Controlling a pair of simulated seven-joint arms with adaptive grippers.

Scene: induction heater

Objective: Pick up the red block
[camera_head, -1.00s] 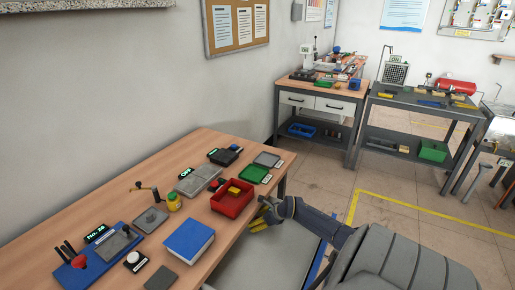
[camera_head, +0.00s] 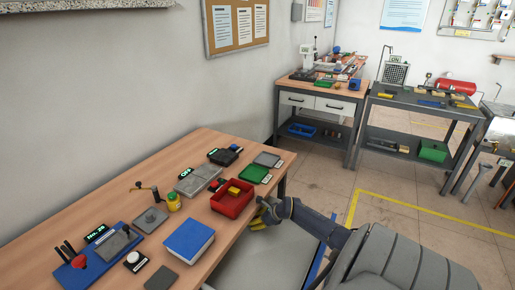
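A red open box (camera_head: 246,203) stands near the right front edge of the wooden table, with a yellow piece (camera_head: 234,191) in it. A small red item (camera_head: 213,185) lies just behind the box, between it and the grey tray; it is too small to tell whether it is the red block. My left gripper is not in view.
A blue box (camera_head: 189,238) lies left of the red box, near the edge. A green tray (camera_head: 252,175), grey tray (camera_head: 198,180) and yellow jar (camera_head: 173,202) stand nearby. A red-topped control (camera_head: 79,262) is at the far left.

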